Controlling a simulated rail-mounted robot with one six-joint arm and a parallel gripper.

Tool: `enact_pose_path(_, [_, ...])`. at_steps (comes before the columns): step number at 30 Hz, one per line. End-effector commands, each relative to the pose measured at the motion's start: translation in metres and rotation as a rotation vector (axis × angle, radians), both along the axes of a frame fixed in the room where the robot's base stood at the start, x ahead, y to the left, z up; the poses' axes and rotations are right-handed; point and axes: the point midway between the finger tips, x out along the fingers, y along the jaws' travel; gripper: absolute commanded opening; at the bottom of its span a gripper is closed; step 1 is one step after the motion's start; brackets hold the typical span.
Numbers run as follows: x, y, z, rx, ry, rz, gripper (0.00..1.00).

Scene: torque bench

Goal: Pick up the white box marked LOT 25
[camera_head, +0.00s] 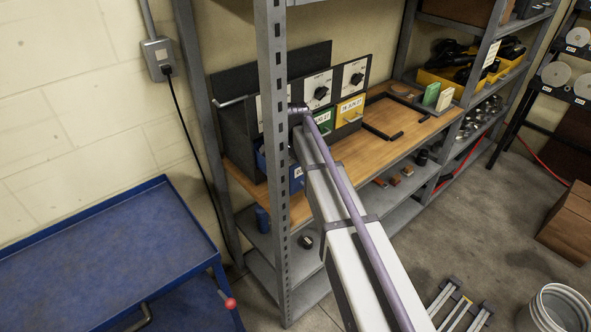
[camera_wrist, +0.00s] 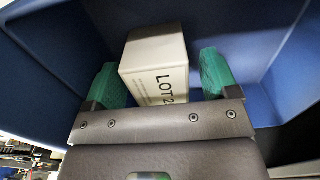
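The white box (camera_wrist: 158,68) shows in the wrist view, standing inside a blue bin (camera_wrist: 255,35). Its printed label reads "LOT 2", and the rest of the label is hidden behind my gripper. My gripper (camera_wrist: 160,76) has green finger pads, one on each side of the box. The pads stand apart, with a gap on the right of the box; the left pad is close to it, and I cannot tell whether it touches. In the head view my arm covers the gripper and the box, and only part of a blue bin (camera_head: 296,180) shows.
A shelf upright (camera_head: 272,130) stands left of my arm. Green (camera_head: 323,122) and yellow (camera_head: 350,110) bins are right of the blue one on the wooden bench (camera_head: 392,125). A blue cart (camera_head: 100,250) stands at left. The blue bin's walls surround my gripper closely.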

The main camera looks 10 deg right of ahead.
Motion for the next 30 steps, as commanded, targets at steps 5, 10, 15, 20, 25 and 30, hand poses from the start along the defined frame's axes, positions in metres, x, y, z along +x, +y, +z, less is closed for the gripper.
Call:
enact_pose_path(5, [0.000, 0.000, 0.001, 0.000, 0.000, 0.000, 0.64])
enact_pose_path(10, [0.000, 0.000, 0.001, 0.000, 0.000, 0.000, 0.47])
enact_pose_path(15, [0.000, 0.000, 0.001, 0.000, 0.000, 0.000, 0.31])
enact_pose_path(20, [0.000, 0.000, 0.001, 0.000, 0.000, 0.000, 0.16])
enact_pose_path(25, [0.000, 0.000, 0.001, 0.000, 0.000, 0.000, 0.16])
enact_pose_path(30, [0.000, 0.000, 0.014, 0.000, 0.000, 0.000, 0.16])
